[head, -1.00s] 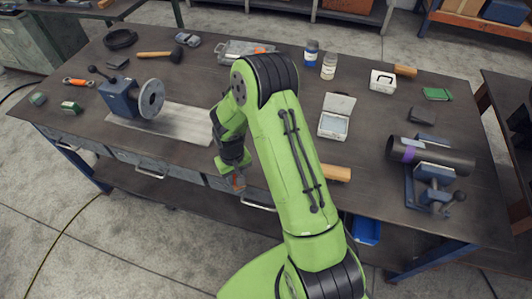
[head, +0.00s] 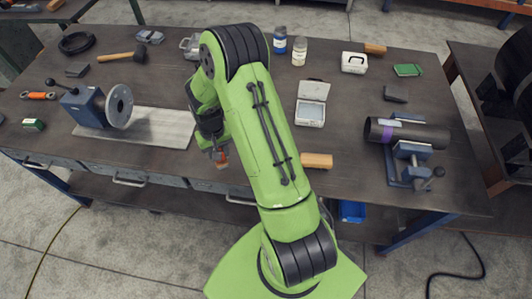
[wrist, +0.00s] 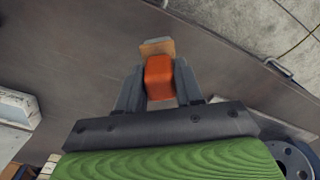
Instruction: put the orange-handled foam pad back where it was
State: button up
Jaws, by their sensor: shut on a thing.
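The orange-handled foam pad (wrist: 159,77) is between the two fingers of my gripper (wrist: 160,88) in the wrist view. Its orange handle sits between the fingers, and a tan pad face shows past the fingertips. In the head view my gripper (head: 218,158) hangs near the bench's front edge, left of my green arm, with a small patch of orange at its tip. The grey bench top (head: 255,180) lies around and behind it. Part of the bench is hidden behind my arm.
A tan block (head: 316,160) and an open case (head: 311,110) lie right of my arm. Bare bench lies between case and pipe.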

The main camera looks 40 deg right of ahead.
jog(key=s+d+r+m+p, duration=0.1)
jog(key=s+d+r+m, duration=0.2)
jog(key=d, duration=0.5)
jog(key=s+d+r+m+p, duration=0.1)
jog(key=s+d+r+m, duration=0.25)
jog(key=d, duration=0.35)
jog(key=f, duration=1)
jog(key=shift+w, duration=0.2)
jog(key=shift+f, duration=0.45)
jog(key=o, duration=1)
jog(key=shift+r, duration=0.1)
